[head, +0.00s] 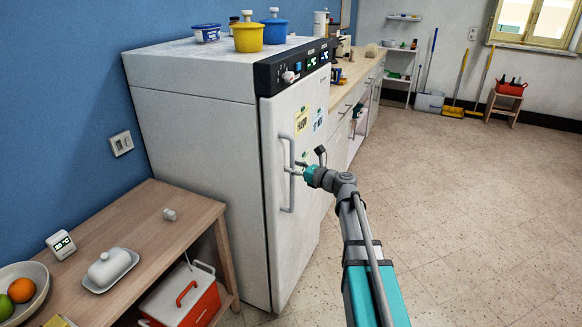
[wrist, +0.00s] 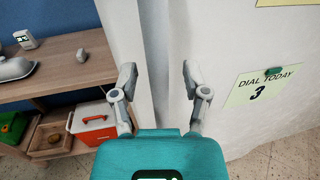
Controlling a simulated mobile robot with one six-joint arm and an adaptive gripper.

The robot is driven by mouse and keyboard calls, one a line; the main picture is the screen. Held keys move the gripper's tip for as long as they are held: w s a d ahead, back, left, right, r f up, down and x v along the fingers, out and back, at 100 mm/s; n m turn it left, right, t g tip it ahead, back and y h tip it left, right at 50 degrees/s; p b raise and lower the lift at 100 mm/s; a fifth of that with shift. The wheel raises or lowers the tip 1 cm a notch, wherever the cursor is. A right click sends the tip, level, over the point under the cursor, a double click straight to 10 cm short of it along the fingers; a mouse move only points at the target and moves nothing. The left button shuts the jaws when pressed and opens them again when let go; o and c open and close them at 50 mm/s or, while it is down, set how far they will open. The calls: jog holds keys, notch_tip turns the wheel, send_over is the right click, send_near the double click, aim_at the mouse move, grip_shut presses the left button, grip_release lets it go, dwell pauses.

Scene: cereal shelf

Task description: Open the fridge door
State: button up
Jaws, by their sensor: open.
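The white fridge (head: 195,130) stands against the blue wall in the head view. Its door (head: 305,190) faces right and looks closed. A long vertical grey handle (head: 291,200) runs along the door's left part. My gripper (head: 293,170) is at the handle's middle, coming from the right. In the wrist view my gripper (wrist: 158,78) is open, with one finger on each side of a pale vertical strip that looks like the handle. I cannot tell whether either finger touches it. The door face (wrist: 230,50) fills the right of the wrist view.
A low wooden table (head: 150,215) with a butter dish (head: 110,268) stands left of the fridge; a red cooler box (head: 185,298) is on its lower shelf. Yellow (head: 248,37) and blue (head: 274,28) pots stand on the fridge. The floor (head: 460,210) to the right is clear.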

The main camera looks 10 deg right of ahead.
jog(key=shift+w+a, duration=0.3)
